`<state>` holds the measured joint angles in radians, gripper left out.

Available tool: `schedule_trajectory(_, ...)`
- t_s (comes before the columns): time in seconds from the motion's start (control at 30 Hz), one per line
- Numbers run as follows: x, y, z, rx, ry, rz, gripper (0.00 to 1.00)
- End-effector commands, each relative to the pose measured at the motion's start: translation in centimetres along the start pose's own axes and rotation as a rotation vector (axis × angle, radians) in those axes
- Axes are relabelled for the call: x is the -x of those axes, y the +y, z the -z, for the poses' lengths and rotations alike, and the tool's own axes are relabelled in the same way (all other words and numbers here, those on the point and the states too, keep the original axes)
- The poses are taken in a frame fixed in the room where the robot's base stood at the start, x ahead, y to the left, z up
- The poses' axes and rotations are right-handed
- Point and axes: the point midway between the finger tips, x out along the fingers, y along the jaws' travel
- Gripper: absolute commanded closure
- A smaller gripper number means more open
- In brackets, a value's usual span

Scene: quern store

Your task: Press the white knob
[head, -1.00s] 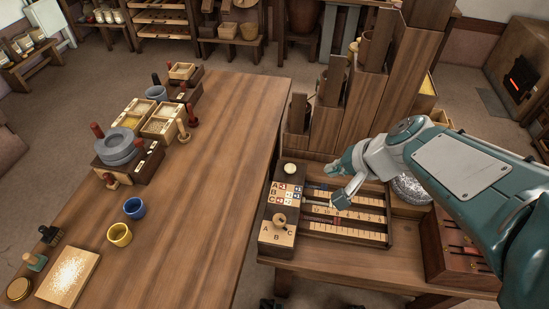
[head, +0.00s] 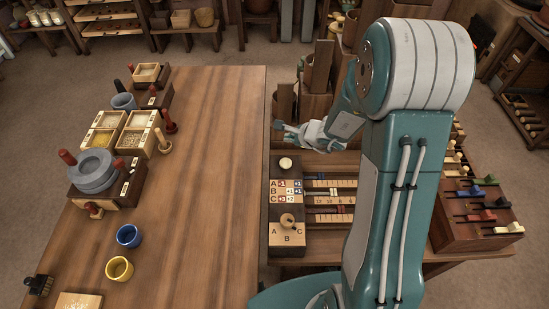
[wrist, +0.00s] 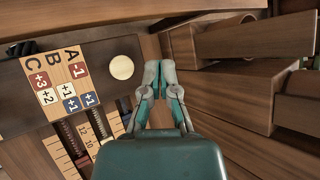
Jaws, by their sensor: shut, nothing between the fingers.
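A round cream-white knob (head: 286,163) sits at the far end of a dark panel (head: 275,190) with a lettered number chart. It also shows in the wrist view (wrist: 121,67), left of the fingertips. My gripper (head: 284,131) is beyond the knob in the head view, apart from it and pointing left. In the wrist view its fingertips (wrist: 158,70) are together and empty, a short way right of the knob. The height of the fingertips above the panel is hard to tell.
Stepped wooden boxes (head: 316,75) stand behind the panel. A box of coloured levers (head: 475,215) is farther right. The long table's middle (head: 205,150) is clear.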

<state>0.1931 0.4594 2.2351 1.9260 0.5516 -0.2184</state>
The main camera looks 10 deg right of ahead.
Motion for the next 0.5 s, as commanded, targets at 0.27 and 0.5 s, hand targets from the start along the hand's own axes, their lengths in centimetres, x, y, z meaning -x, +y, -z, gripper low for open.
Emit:
schedule_trajectory(0.27, -0.67, 0.24, 0.93, -0.045, 0.019, 0.005, 1.0)
schedule_trajectory(0.5, -0.79, 0.34, 0.89, -0.043, 0.019, 0.004, 1.0)
